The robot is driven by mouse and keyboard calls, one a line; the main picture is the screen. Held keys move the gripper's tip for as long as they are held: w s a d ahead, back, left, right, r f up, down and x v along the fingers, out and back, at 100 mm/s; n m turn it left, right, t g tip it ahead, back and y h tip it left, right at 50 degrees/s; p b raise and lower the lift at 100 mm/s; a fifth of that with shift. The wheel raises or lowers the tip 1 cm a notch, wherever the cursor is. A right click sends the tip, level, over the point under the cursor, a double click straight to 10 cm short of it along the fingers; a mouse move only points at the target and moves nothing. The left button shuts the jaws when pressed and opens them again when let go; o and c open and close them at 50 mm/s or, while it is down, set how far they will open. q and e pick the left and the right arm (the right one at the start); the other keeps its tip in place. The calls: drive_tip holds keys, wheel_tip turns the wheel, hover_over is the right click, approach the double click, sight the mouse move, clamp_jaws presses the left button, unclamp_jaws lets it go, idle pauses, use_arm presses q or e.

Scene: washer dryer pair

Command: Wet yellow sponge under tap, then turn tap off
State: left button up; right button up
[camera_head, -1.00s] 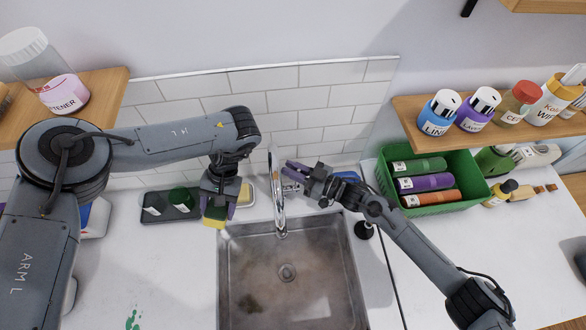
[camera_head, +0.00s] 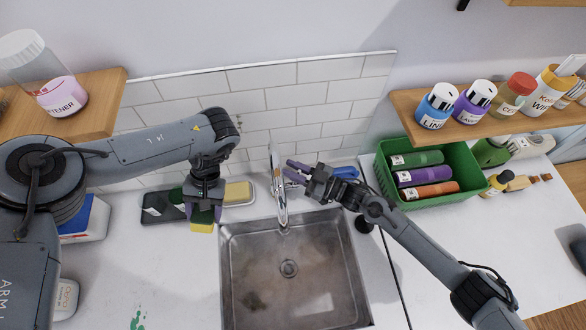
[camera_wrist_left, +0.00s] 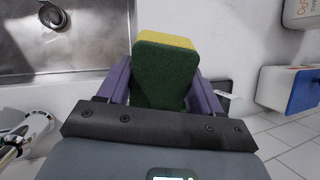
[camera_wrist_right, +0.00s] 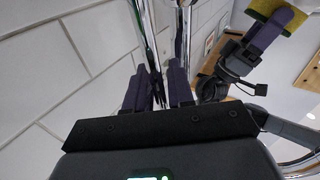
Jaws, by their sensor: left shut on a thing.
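My left gripper (camera_head: 204,208) is shut on the yellow sponge (camera_head: 201,226), above the counter just left of the sink. In the left wrist view the sponge (camera_wrist_left: 167,75) shows its dark green scouring side between the purple fingers. The chrome tap (camera_head: 279,192) stands at the sink's back edge. My right gripper (camera_head: 292,170) is beside the tap's right side, its purple fingers apart. In the right wrist view chrome tubing passes behind the fingers (camera_wrist_right: 158,90); I cannot tell whether they touch it. No clear water stream shows.
The metal sink (camera_head: 325,245) has a drain and faint dark patches. Behind my left gripper are a dark tray (camera_head: 160,206) and a tan block in a dish (camera_head: 239,192). A green bin (camera_head: 425,202) holds several bottles at right. The left front counter is mostly clear.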

drive_tip(key=v, duration=0.7)
drive_tip(key=shift+d+b, duration=0.25)
drive_tip(key=shift+b, duration=0.2)
drive_tip(key=shift+s, duration=0.15)
